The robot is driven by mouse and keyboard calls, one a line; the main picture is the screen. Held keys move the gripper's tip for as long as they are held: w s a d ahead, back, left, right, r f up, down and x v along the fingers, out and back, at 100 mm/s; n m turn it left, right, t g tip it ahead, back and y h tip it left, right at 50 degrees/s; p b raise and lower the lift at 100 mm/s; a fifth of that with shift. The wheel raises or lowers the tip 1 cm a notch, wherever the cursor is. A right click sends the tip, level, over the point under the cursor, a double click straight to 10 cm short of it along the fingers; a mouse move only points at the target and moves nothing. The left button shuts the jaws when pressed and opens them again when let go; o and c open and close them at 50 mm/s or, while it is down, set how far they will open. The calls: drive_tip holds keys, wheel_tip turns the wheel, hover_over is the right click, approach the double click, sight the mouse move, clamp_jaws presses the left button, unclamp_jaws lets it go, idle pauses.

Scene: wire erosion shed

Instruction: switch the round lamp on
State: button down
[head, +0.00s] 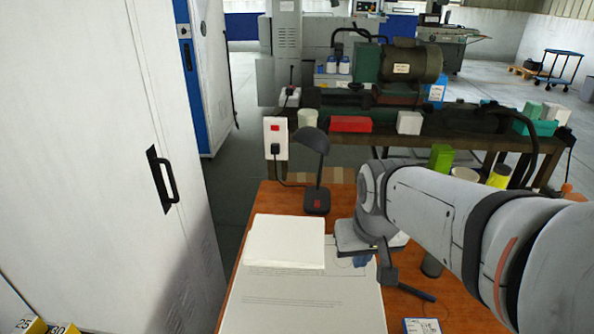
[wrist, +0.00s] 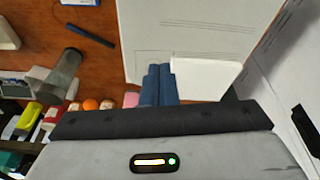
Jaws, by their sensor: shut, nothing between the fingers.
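The lamp (head: 315,141) is a dark desk lamp with a rounded shade on a thin stem. It stands upright at the back left of the orange desk. Its dark base (head: 317,200) carries a small red patch that looks like a switch. No glow shows under the shade. My gripper (head: 361,262) is right of the lamp base and nearer, over the papers. Its blue fingers are together and empty in the wrist view (wrist: 157,86). I cannot make out the lamp in the wrist view.
Papers (head: 300,300) and a white pad (head: 285,240) cover the desk's left part. A white cabinet (head: 90,150) stands left. A socket panel (head: 275,138) and cluttered bench are behind.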

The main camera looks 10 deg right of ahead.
drive_tip(key=w+f+m+t+b, duration=0.1)
drive_tip(key=w+f+b, duration=0.3)
drive_tip(key=w, duration=1.5)
drive_tip(key=w+f+m+t+h+b, duration=0.1)
drive_tip(key=w+f+t+b, duration=0.2)
drive_tip(key=w, duration=1.6)
drive_tip(key=a+f+b, duration=0.1)
drive_tip(key=b, duration=0.2)
drive_tip(key=shift+w+f, duration=0.2)
drive_tip(key=shift+f, duration=0.15)
hover_over(318, 202)
drive_tip(key=s, duration=0.3)
drive_tip(key=f, duration=0.5)
drive_tip(key=f+b, duration=0.1)
drive_tip(key=f, duration=0.1)
drive_tip(key=shift+w+a+f, duration=0.2)
drive_tip(key=shift+a+f, duration=0.1)
drive_tip(key=shift+f, duration=0.05)
wheel_tip(318, 202, down, 3)
drive_tip(key=shift+f, duration=0.2)
drive_tip(key=shift+f+b, duration=0.3)
drive_tip(key=shift+f, duration=0.2)
